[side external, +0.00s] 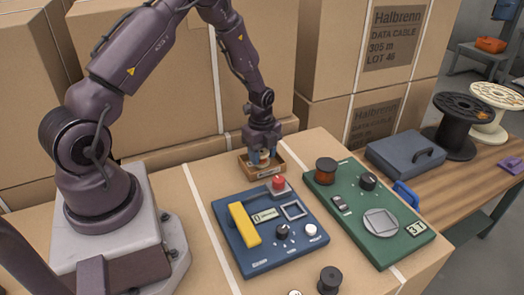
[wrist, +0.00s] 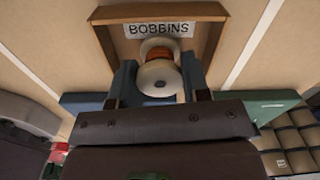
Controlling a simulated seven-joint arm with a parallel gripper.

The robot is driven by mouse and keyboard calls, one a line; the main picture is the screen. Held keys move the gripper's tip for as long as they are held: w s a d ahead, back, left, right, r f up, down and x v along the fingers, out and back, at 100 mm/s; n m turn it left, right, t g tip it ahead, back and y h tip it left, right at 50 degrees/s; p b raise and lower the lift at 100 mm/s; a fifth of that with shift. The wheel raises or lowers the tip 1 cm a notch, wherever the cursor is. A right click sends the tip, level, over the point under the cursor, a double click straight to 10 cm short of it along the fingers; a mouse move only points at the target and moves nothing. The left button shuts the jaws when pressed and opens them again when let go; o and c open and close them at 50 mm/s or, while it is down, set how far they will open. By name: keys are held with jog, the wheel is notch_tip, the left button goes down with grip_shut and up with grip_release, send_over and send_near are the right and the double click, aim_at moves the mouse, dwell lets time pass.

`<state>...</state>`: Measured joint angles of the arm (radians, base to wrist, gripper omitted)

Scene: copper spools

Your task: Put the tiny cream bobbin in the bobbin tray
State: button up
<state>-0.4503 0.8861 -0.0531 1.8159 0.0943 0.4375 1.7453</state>
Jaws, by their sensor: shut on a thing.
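The cream bobbin (wrist: 159,74) has pale round flanges and a band of orange-copper winding. My gripper (wrist: 158,80) is shut on it, with one blue finger on each side. In the side external view my gripper (side external: 261,156) points down at the bobbin tray (side external: 271,173), and the bobbin is mostly hidden between the fingers. The tray is a small brown open box, and in the wrist view its rim (wrist: 160,11) and a "BOBBINS" label show. The bobbin is over or inside the tray; I cannot tell whether it touches the floor.
A blue panel (side external: 250,262) with a yellow handle and a red button (side external: 278,182) stands close in front of the tray. A green panel (side external: 406,238) with a copper spool (side external: 326,171) is to the right. A dark spool (side external: 329,279) stands near the front. Cardboard boxes (side external: 150,90) rise behind.

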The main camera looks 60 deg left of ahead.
jog(key=shift+f, duration=0.25)
jog(key=o, duration=1)
jog(key=shift+r, duration=0.15)
notch_tip(320, 180, up, 12)
jog(key=r, duration=0.1)
notch_tip(320, 180, up, 8)
jog(key=n+t, duration=0.1)
jog(key=n, duration=0.3)
send_over(262, 151)
jog(key=s+d, duration=0.2)
jog(key=d, duration=0.3)
jog(key=s+d+r+n+t, duration=0.1)
jog(key=s+d+r+n, duration=0.2)
jog(key=s+n, duration=0.1)
jog(key=s+d+r+n+t, duration=0.2)
jog(key=s+d+r+n, duration=0.2)
jog(key=s, duration=0.2)
jog(key=s+d+r+n+t, duration=0.1)
jog(key=s+d+r+n, duration=0.3)
jog(key=s, duration=0.1)
jog(key=shift+s+r+t, duration=0.2)
jog(key=shift+s+t, duration=0.05)
jog(key=shift+t, duration=0.05)
